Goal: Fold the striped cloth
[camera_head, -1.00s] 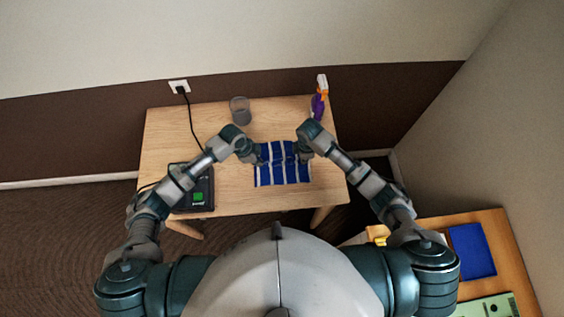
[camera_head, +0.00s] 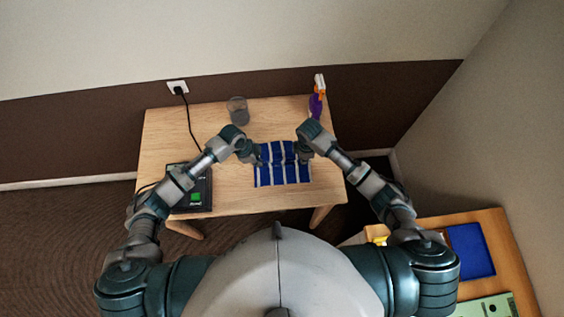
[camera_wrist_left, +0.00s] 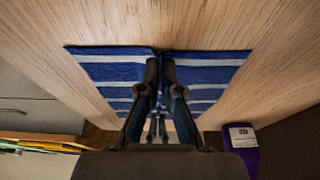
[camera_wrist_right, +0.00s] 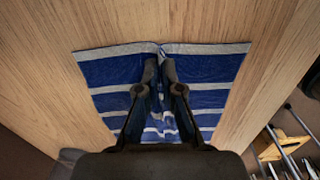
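The striped cloth (camera_head: 284,176), blue with white stripes, lies on the wooden table between my two grippers. My left gripper (camera_head: 258,159) is at its left edge, and my right gripper (camera_head: 304,157) is at its right edge. In the left wrist view the fingers (camera_wrist_left: 160,66) are close together with a puckered ridge of the cloth (camera_wrist_left: 110,70) between them. In the right wrist view the fingers (camera_wrist_right: 159,68) likewise pinch a raised ridge of the cloth (camera_wrist_right: 112,72). The cloth under and behind the fingers is partly hidden.
The wooden table (camera_head: 230,195) has a grey cup (camera_head: 238,110) at the back and a purple-and-orange spray bottle (camera_head: 316,104) at back right. A dark device with a green display (camera_head: 196,197) sits at left, partly behind my left arm. A side table (camera_head: 502,238) stands at lower right.

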